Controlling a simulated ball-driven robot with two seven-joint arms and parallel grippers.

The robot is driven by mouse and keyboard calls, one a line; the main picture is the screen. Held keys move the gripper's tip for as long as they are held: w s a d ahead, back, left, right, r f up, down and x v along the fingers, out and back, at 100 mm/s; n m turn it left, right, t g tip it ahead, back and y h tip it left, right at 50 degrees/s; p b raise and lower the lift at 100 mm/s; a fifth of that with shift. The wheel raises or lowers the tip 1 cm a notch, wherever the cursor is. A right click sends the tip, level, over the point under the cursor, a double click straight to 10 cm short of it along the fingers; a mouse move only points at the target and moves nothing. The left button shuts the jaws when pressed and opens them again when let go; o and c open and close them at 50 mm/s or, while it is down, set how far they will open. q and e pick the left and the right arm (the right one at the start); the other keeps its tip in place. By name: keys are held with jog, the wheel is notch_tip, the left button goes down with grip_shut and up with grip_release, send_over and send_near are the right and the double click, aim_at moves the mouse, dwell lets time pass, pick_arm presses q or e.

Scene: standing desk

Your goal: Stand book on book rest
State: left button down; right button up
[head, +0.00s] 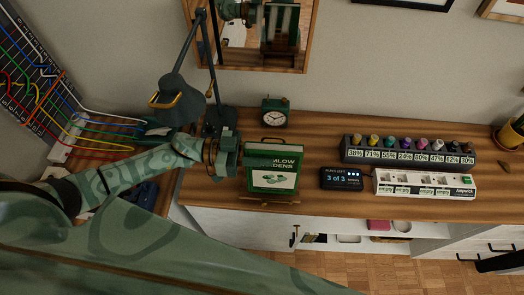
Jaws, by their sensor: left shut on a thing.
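A green book (272,180) with a pale cover picture stands nearly upright, its front facing me. A book rest shows as a wooden ledge (268,201) at the book's lower edge, near the front of the desk. The book hides most of the rest, and I cannot tell whether the book's weight is on the ledge. My left gripper (258,161) comes in from the left and is shut on the book near its upper left part, covering some of the title. My right gripper is not in view.
A desk lamp (180,90) stands behind my left arm, and a clock (275,112) is behind the book. Cables crowd the left.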

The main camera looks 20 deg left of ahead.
pick_arm(q)
jog(key=shift+s+f, duration=0.1)
jog(key=shift+f, duration=0.3)
jog(key=shift+s+d+f, duration=0.1)
jog(key=shift+f, duration=0.05)
dwell(0.4)
jog(key=c, duration=1.1)
grip_release()
jog(key=shift+f, duration=0.1)
jog(key=b+v, duration=0.2)
jog(key=v, duration=1.4)
jog(key=shift+a+b, duration=0.2)
jog(key=shift+b, duration=0.15)
